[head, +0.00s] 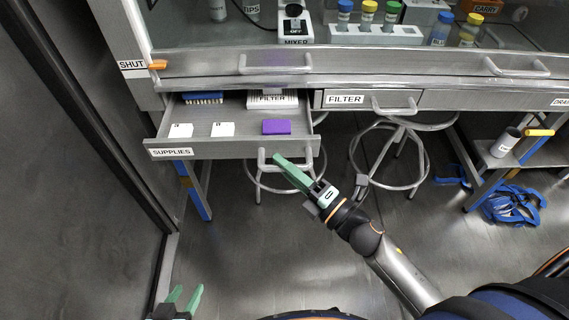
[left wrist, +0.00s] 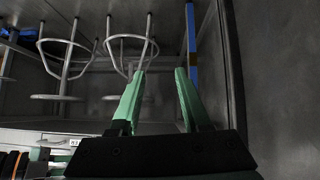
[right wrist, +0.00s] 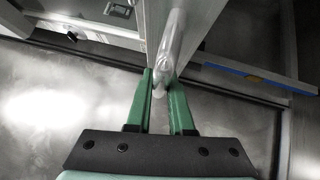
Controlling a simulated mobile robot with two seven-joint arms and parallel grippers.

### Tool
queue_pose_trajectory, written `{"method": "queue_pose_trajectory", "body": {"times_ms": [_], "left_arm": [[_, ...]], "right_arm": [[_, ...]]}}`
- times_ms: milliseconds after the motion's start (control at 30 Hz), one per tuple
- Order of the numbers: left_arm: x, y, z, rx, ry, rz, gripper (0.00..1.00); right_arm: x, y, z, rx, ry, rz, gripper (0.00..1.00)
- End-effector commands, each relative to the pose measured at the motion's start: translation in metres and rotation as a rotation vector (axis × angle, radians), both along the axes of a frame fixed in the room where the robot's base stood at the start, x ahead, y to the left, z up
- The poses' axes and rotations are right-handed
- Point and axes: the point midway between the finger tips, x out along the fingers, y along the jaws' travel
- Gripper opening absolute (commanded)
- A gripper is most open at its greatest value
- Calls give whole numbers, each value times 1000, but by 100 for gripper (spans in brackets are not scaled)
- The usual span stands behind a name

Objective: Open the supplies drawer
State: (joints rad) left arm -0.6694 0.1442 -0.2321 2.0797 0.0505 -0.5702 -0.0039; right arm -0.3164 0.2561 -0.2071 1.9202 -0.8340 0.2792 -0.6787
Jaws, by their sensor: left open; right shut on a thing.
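The supplies drawer (head: 220,150), a grey metal drawer with a "SUPPLIES" label, stands pulled out from under the bench at the left. Inside lie two white boxes, a purple block (head: 276,127), a blue rack (head: 203,98) and a white slotted rack (head: 272,98). My right gripper (head: 277,160) is at the drawer's bar handle (head: 262,155). In the right wrist view its green fingers are shut on the handle (right wrist: 171,48). My left gripper (head: 186,297) is open and empty, low at the left, well away from the drawer; the left wrist view shows its spread fingers (left wrist: 160,82).
The filter drawer (head: 388,101) to the right is shut. Round stools (head: 388,152) stand under the bench. Above is a cabinet sash with a bar handle (head: 275,66) and a "SHUT" label. A dark wall panel (head: 75,130) rises at the left. The floor in front is clear.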

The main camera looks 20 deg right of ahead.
Motion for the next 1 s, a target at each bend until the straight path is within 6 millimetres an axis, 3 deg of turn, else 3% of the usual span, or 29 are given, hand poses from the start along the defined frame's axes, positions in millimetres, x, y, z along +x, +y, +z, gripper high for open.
{"method": "queue_pose_trajectory", "body": {"times_ms": [133,167,400,767,1000], "left_arm": [[1,0,1,0,-4,0,48],[1,0,1,0,-4,0,48],[2,1,3,2,-11,0,48],[3,3,3,7,-15,-4,48],[9,3,10,8,-56,-3,48]], "right_arm": [[0,0,0,0,1,0,0],[0,0,0,0,0,0,22],[0,0,0,0,0,0,49],[-5,-3,-1,0,1,0,49],[-36,-21,-8,0,6,-1,49]]}}
